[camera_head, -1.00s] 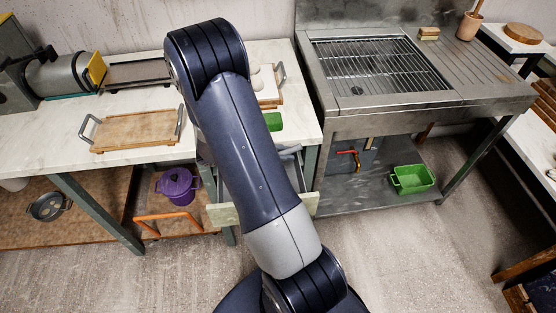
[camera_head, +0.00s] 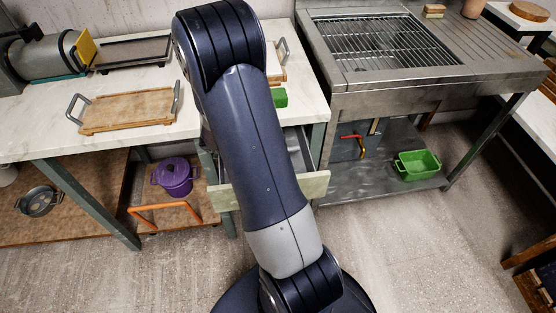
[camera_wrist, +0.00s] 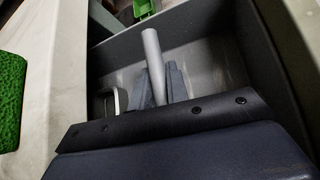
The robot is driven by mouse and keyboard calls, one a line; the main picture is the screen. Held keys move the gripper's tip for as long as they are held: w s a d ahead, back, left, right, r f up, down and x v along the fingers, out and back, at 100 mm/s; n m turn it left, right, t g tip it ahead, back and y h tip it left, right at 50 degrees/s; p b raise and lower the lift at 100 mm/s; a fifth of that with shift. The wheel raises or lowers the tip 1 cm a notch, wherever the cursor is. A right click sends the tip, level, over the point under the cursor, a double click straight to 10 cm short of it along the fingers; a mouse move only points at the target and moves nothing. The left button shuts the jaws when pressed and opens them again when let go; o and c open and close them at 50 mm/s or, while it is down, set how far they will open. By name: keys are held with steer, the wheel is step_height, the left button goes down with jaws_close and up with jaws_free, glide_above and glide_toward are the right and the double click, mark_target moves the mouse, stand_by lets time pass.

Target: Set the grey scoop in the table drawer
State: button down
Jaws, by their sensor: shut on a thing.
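The grey scoop (camera_wrist: 152,52) shows in the wrist view as a pale grey round handle, standing tilted between the fingers. My gripper (camera_wrist: 158,86) is shut on it, over or inside the open table drawer; the exact height is unclear. The scoop's lower part is hidden by my gripper and wrist. The drawer's grey inside (camera_wrist: 205,50) surrounds the fingers. In the head view, the pulled-out drawer's pale front (camera_head: 315,186) shows on both sides of my arm, which hides the gripper and scoop there.
A green block (camera_head: 279,98) lies on the tabletop near the drawer; it also shows in the wrist view (camera_wrist: 10,100). A wooden tray (camera_head: 128,110) is farther left. A purple pot (camera_head: 174,177) and orange handle stand below.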

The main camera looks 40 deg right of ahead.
steer(key=shift+f+b, duration=0.35)
steer(key=shift+f, duration=1.55)
steer(key=shift+f, duration=0.2)
steer(key=c, duration=1.4)
jaws_free()
steer(key=shift+r, duration=0.2)
steer(key=shift+w+a+r, duration=0.1)
steer(key=shift+a+r, duration=0.05)
steer(key=shift+r, duration=0.05)
steer(key=p+v, duration=0.1)
steer(key=v, duration=1)
steer(key=shift+a+r+p, duration=0.15)
steer(key=shift+a+p, duration=0.1)
steer(key=shift+p, duration=0.05)
